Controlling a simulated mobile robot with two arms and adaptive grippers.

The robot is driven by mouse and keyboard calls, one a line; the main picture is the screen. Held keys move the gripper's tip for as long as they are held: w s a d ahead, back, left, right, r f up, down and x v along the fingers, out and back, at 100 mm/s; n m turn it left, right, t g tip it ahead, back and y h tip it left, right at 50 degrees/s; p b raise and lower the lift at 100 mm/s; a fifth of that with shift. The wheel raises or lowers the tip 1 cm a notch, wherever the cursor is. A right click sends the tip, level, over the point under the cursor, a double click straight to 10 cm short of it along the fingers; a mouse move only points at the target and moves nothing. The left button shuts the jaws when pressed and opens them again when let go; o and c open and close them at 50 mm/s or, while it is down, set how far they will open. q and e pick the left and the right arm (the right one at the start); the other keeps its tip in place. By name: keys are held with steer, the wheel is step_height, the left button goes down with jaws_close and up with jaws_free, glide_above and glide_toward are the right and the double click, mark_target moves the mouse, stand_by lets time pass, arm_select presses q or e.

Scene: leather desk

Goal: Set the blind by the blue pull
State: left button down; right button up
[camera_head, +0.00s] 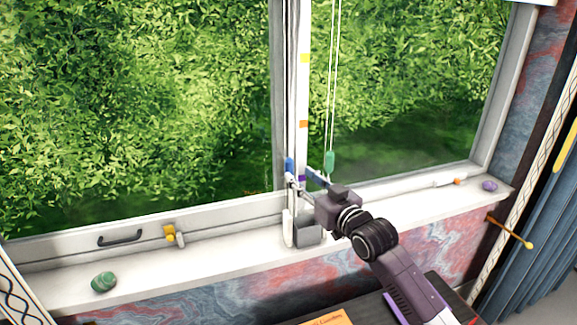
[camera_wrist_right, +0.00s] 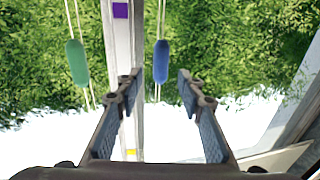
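The blue pull (camera_head: 290,165) hangs on a cord in front of the window's middle post. In the right wrist view the blue pull (camera_wrist_right: 161,61) hangs between and just beyond my fingertips, with no visible contact. My right gripper (camera_head: 300,177) is open at the post; it also shows open in the right wrist view (camera_wrist_right: 160,84). A green pull (camera_head: 330,161) hangs to the right in the head view and shows left of the fingers in the wrist view (camera_wrist_right: 77,62). A pale strip (camera_head: 303,90) carries yellow, orange and purple marks. My left gripper is not in view.
The white sill (camera_head: 225,255) holds a green stone (camera_head: 104,282) at left and a purple stone (camera_head: 489,186) at right. A dark handle (camera_head: 120,238) and yellow latch (camera_head: 170,232) sit on the lower frame. A yellow-tipped rod (camera_head: 510,232) sticks out at right.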

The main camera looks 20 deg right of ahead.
mark_target(291, 169)
steer(key=shift+p+x, duration=0.95)
steer(key=shift+x, duration=2.5)
steer(key=shift+a+f, duration=0.1)
jaws_close()
